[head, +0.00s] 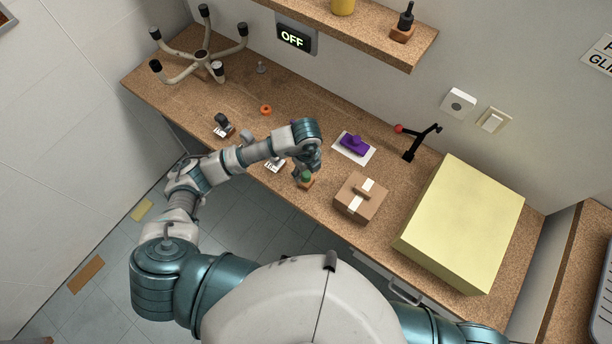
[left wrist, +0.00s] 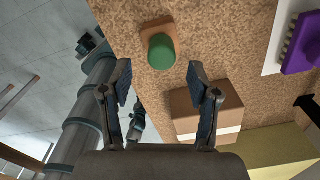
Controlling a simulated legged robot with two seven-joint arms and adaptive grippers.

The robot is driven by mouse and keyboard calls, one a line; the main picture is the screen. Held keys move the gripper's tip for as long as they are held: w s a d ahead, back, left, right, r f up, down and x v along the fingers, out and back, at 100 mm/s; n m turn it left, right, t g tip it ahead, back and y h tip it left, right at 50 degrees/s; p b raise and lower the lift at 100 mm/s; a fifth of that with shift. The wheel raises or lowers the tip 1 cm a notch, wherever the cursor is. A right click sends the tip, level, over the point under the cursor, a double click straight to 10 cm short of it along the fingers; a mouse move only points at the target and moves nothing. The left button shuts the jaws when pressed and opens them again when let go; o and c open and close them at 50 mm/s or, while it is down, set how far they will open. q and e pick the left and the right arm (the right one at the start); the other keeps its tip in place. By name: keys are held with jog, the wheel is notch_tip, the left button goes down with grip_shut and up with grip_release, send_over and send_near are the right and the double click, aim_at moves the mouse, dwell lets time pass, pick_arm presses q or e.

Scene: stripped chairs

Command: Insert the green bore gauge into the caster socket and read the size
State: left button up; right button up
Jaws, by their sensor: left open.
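The green bore gauge (head: 306,176) stands in a small brown block (head: 308,184) near the bench's front edge. In the left wrist view the green gauge (left wrist: 161,52) shows from above, ahead of the fingertips and between their lines. My left gripper (head: 304,171) is open and empty over it; its two fingers (left wrist: 159,80) are apart, not touching the gauge. An upturned chair base (head: 200,56) with several dark-tipped legs lies at the bench's far left; I cannot make out its caster socket. My right gripper is not in view.
A brown carton (head: 360,198) sits just right of the gauge, and a large yellow box (head: 462,222) beyond it. A purple object (head: 354,144) lies on a white sheet behind. An orange ring (head: 266,109) and a black stand (head: 421,143) are also on the bench.

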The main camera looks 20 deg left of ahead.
aim_at(306, 173)
pick_arm(q)
jog(key=f, duration=0.4)
jog(key=shift+w+a+f, duration=0.2)
jog(key=shift+w, duration=0.1)
grip_shut()
jog(key=shift+r, duration=0.1)
jog(key=shift+r, duration=0.45)
notch_tip(306, 173, up, 2)
jog(key=shift+r, duration=0.1)
jog(key=s+d+r+b, duration=0.1)
jog(key=s+d, duration=0.9)
jog(key=s, duration=0.2)
jog(key=shift+d+r, duration=0.25)
jog(key=shift+r, duration=0.15)
